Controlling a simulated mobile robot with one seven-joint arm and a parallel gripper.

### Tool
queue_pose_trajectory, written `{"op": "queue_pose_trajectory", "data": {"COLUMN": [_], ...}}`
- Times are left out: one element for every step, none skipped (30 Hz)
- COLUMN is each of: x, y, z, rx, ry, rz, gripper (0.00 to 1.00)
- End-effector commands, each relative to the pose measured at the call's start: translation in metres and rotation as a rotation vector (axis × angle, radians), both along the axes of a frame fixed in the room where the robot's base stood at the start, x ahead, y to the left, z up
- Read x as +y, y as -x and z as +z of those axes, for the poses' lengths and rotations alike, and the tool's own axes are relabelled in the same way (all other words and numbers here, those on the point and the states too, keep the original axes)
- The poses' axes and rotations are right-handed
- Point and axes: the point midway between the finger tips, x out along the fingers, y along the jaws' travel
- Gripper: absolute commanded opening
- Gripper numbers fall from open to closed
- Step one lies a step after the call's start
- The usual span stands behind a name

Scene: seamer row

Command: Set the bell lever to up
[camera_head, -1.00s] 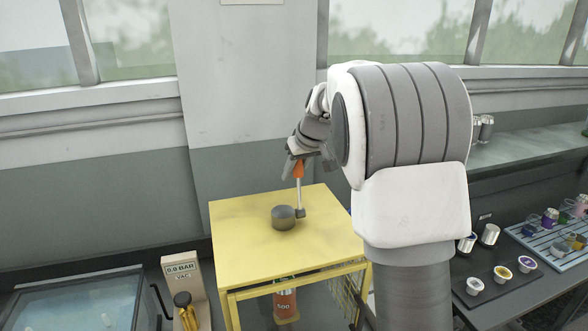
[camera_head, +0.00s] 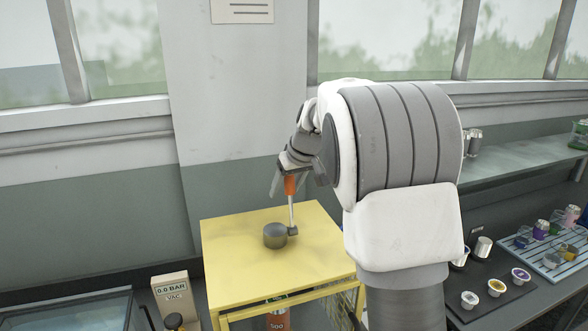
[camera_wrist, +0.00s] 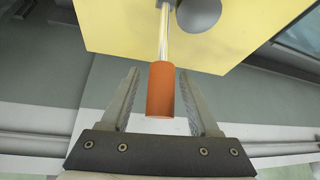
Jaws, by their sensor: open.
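The bell lever stands up from a yellow cabinet top, with an orange handle (camera_head: 290,186) on a thin metal rod. The rod's foot is at a small grey block beside a round grey hub (camera_head: 275,236). The lever points up, leaning slightly. My gripper (camera_head: 296,170) is open at the handle, reaching it from above and behind. In the wrist view the orange handle (camera_wrist: 160,92) lies between the two fingers of my gripper (camera_wrist: 159,74), with a gap visible on each side. The hub (camera_wrist: 200,12) is partly cut off at the top there.
The yellow cabinet (camera_head: 240,275) has an open front with an orange canister (camera_head: 279,318) inside. A vacuum gauge box (camera_head: 172,293) stands left of it. A blue rack (camera_head: 550,262) and a dark tray with pods (camera_head: 497,287) are at right. A wall with windows is behind.

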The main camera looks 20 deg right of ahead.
Motion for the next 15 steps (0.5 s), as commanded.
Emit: {"op": "queue_pose_trajectory", "data": {"x": [-0.002,-0.002,-0.003,-0.004,-0.005,-0.007,-0.008,-0.01,-0.011,-0.012,-0.014,-0.015,-0.016,-0.017,-0.018], "y": [0.003,0.005,0.009,0.012,0.015,0.02,0.023,0.027,0.032,0.035,0.039,0.044,0.047,0.051,0.055], "z": [0.006,0.011,0.017,0.023,0.029,0.038,0.045,0.051,0.06,0.066,0.073,0.082,0.088,0.094,0.102], "rx": [-0.004,-0.005,-0.005,-0.007,-0.007,-0.008,-0.008,-0.009,-0.007,-0.008,-0.009,-0.008,-0.008,-0.006,-0.007], "ry": [0.001,0.001,0.001,0.002,0.0,0.001,0.001,0.001,0.001,0.001,0.001,0.002,0.002,0.001,0.001], "rz": [-0.001,0.0,0.0,-0.001,0.0,-0.001,-0.001,-0.002,-0.002,-0.002,-0.002,-0.001,-0.001,-0.002,-0.002], "gripper": [0.62,0.62,0.62,0.62,0.62,0.62,0.62,0.62,0.62,0.62,0.62,0.62,0.62,0.62,0.62]}}
